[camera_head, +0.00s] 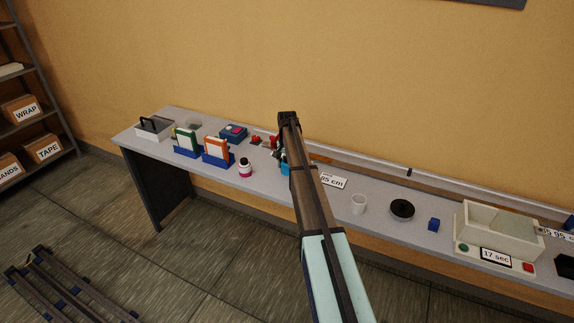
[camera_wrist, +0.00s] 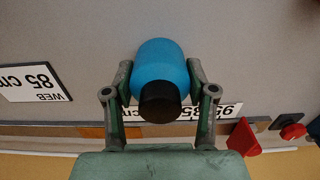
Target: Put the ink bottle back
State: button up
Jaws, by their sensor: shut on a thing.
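A blue ink bottle (camera_wrist: 160,62) with a black cap (camera_wrist: 160,102) is between the two fingers of my gripper (camera_wrist: 159,70) in the wrist view. The fingers are shut on its sides. In the head view my arm hides most of the gripper, and only a sliver of the blue bottle (camera_head: 284,169) shows beside it over the bench. I cannot tell whether the bottle touches the bench top. A second bottle, white with a magenta band and dark cap (camera_head: 245,168), stands on the bench to the left.
The long grey bench (camera_head: 335,200) runs along the wall. Left are blue holders with a green (camera_head: 186,140) and an orange card (camera_head: 216,149). Right are a white cup (camera_head: 358,204), black disc (camera_head: 402,209), blue cube (camera_head: 433,224) and a cream machine (camera_head: 497,234). A red wedge (camera_wrist: 243,137) is near the gripper.

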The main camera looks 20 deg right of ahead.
jog(key=o, duration=1.4)
notch_tip(320, 180, up, 12)
jog(key=b, duration=0.3)
jog(key=shift+r, duration=0.1)
jog(key=shift+r, duration=0.15)
